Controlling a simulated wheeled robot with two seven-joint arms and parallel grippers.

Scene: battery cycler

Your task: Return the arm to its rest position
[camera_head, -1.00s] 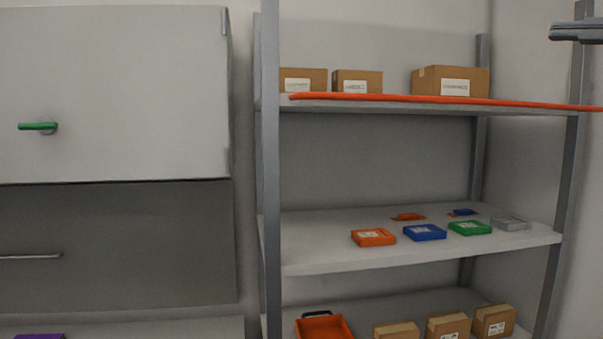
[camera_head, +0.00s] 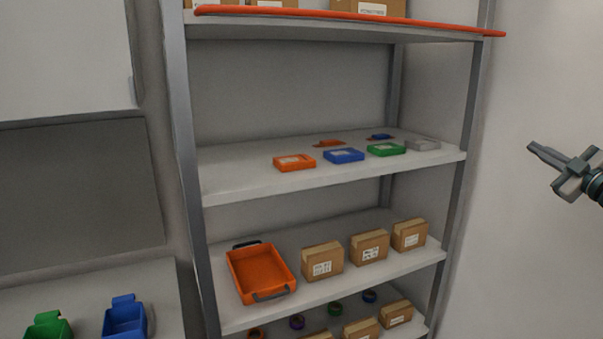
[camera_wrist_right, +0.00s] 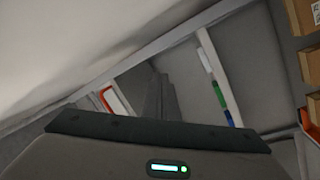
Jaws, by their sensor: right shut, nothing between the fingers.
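My right gripper (camera_head: 540,152) is at the right edge of the head view, in front of the bare wall. It is shut and empty, its fingers pointing left toward the shelf rack. It is apart from the rack and touches nothing that I can see. In the right wrist view, the dark gripper body (camera_wrist_right: 160,145) with a small lit display fills the bottom, and the rack shows tilted beyond it. My left gripper is not in view.
The shelf rack (camera_head: 330,175) holds orange, blue, green and grey flat cases, an orange tray (camera_head: 288,288) and several cardboard boxes (camera_head: 322,262). An orange bar (camera_head: 350,15) runs along the upper shelf. Green (camera_head: 48,328) and blue (camera_head: 125,318) bins stand at lower left. Wall space around my right gripper is clear.

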